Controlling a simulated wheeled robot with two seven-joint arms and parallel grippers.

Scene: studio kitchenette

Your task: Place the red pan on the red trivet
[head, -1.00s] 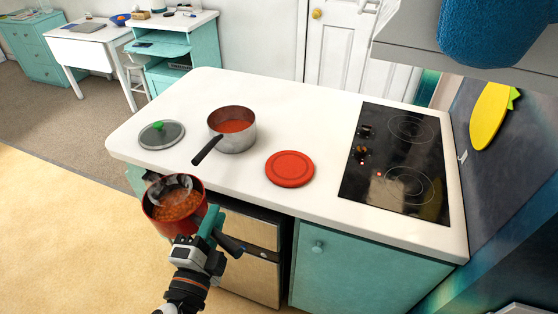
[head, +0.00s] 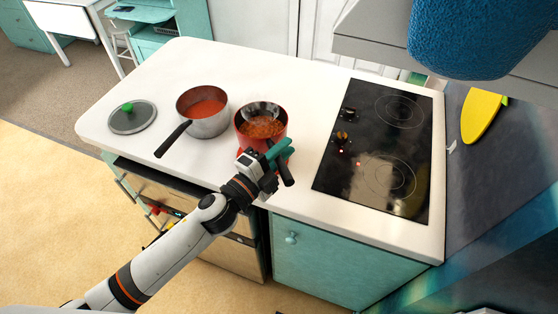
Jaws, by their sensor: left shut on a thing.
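The red pan (head: 273,140), with orange-brown food inside, is over the spot on the white counter where the red trivet lay. My left gripper (head: 278,156) is shut on its dark handle, at the pan's front right. The pan looks level. The trivet is hidden or nearly hidden beneath the pan and gripper, so I cannot tell whether the pan touches it. My right gripper is not in view.
A steel saucepan (head: 211,126) with red sauce stands just left of the pan, its handle pointing front left. A lid with a green knob (head: 132,117) lies farther left. A black cooktop (head: 376,150) is at the right. A drawer (head: 150,200) stands open below the counter.

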